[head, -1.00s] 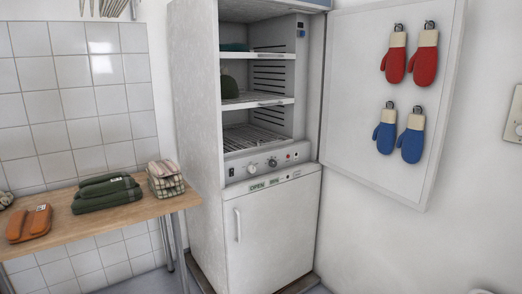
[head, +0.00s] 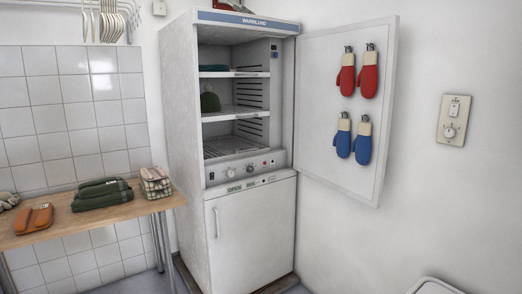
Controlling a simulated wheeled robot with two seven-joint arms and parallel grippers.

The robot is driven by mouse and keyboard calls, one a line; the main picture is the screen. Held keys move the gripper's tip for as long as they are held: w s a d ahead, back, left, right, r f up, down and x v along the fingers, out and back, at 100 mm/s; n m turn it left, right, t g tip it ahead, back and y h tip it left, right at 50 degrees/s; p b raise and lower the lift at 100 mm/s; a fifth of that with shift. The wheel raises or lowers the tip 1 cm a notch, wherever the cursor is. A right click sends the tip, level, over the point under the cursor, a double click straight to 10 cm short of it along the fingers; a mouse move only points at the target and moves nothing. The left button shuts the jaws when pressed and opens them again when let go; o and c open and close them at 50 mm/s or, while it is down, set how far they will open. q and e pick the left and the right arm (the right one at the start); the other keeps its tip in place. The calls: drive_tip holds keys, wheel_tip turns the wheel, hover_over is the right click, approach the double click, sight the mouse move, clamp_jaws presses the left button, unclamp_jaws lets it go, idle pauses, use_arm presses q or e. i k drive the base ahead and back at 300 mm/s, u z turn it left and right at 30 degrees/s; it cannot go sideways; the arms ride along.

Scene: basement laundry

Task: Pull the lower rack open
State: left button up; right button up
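The lower rack (head: 232,146) is a wire shelf at the bottom of the open upper compartment of the white drying cabinet (head: 184,150). It looks empty and sits inside the cabinet, above the control panel with two knobs. Above it, a middle rack (head: 236,113) holds a dark green hat (head: 210,101), and a top rack (head: 234,73) holds a folded teal cloth (head: 214,68). Neither of my grippers is in the head view.
The cabinet door (head: 330,95) stands open to the right with red and blue mittens hung on it. A wooden table (head: 95,222) with folded towels and an orange pouch (head: 34,218) stands left. A white-rimmed object (head: 435,285) is at bottom right.

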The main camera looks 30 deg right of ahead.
sight(207, 161)
drive_tip(key=z, duration=0.65)
drive_tip(key=i, duration=1)
drive_tip(key=z, duration=0.4)
drive_tip(key=i, duration=1.15)
drive_tip(key=u, duration=0.5)
